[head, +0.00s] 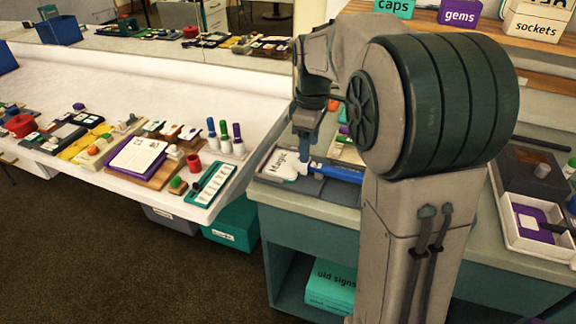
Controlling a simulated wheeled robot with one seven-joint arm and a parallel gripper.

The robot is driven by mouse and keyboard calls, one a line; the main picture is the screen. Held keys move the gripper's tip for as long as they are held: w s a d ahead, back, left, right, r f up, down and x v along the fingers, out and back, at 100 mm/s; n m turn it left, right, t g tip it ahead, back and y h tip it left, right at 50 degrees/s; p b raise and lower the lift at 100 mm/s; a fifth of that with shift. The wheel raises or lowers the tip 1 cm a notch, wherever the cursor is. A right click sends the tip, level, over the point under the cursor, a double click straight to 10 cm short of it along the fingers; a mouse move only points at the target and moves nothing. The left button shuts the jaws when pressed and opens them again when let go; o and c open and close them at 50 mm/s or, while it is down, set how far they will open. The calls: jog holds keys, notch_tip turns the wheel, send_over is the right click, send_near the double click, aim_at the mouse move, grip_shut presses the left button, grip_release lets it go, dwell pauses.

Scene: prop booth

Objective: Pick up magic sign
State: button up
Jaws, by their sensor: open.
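The magic sign (281,162) is a white plate with dark "Magic" lettering, lying on a dark grey tray (318,188) at the left end of the teal counter. My gripper (304,158) points down at the right end of the sign, very close to it. It is open. I cannot tell whether its fingers touch the sign or stand around its edge. My arm hides part of the counter behind and to the right.
A blue bar-shaped object (338,172) lies just right of the gripper. A white table (110,181) on the left holds a purple-edged card, colored bottles and a teal strip (211,183). Boxes labelled gems (459,14) and sockets (535,27) stand at the back. Carpet is clear at lower left.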

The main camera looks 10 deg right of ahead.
aim_at(286, 164)
jog(key=shift+s+a+f, duration=0.1)
jog(key=shift+f, duration=1.3)
jog(key=shift+a+f, duration=0.1)
jog(key=shift+f, duration=1.25)
jog(key=c, duration=1.1)
